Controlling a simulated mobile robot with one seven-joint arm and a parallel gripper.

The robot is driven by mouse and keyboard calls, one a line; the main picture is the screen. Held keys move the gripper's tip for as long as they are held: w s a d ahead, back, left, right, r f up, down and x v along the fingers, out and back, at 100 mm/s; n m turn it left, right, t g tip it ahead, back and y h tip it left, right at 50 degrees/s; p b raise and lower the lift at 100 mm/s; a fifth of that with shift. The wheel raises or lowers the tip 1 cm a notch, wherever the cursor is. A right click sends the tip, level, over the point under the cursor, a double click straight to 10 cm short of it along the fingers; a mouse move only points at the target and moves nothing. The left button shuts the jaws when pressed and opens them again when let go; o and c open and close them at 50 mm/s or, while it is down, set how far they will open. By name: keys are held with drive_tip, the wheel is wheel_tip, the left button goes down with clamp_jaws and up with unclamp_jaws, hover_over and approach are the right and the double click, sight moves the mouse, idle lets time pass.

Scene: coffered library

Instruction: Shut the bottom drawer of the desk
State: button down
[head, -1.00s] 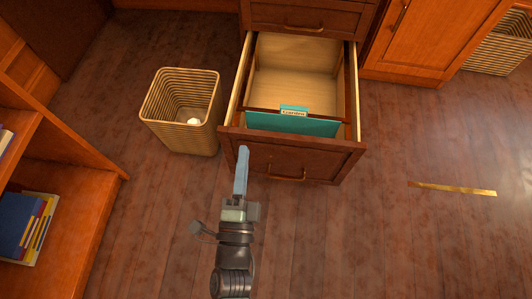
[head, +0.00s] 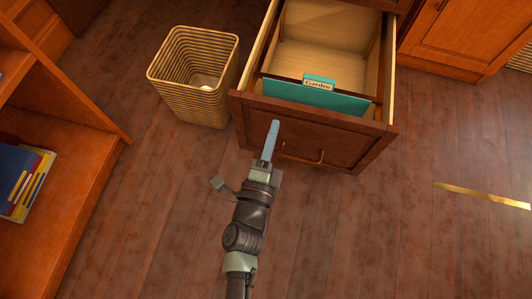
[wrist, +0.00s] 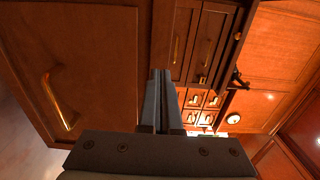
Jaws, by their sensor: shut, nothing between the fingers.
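The bottom drawer (head: 312,135) of the desk is pulled out, showing its pale wooden inside. A teal folder (head: 315,95) with a tab that seems to read "Garden" stands behind its front panel. A brass handle (head: 302,158) is on the drawer front. My gripper (head: 273,128) is shut and empty, close in front of the drawer front, left of the handle. I cannot tell whether the fingertips touch the wood. In the wrist view my gripper (wrist: 160,85) points past a wooden front with a brass handle (wrist: 58,100) at the left.
A striped wastebasket (head: 195,75) stands just left of the drawer. A low bookshelf (head: 70,170) with books (head: 22,180) is at the left. A gold strip (head: 482,195) lies on the floor at the right. The floor in front of the drawer is clear.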

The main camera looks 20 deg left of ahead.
sight(280, 109)
drive_tip(key=shift+w, duration=1.65)
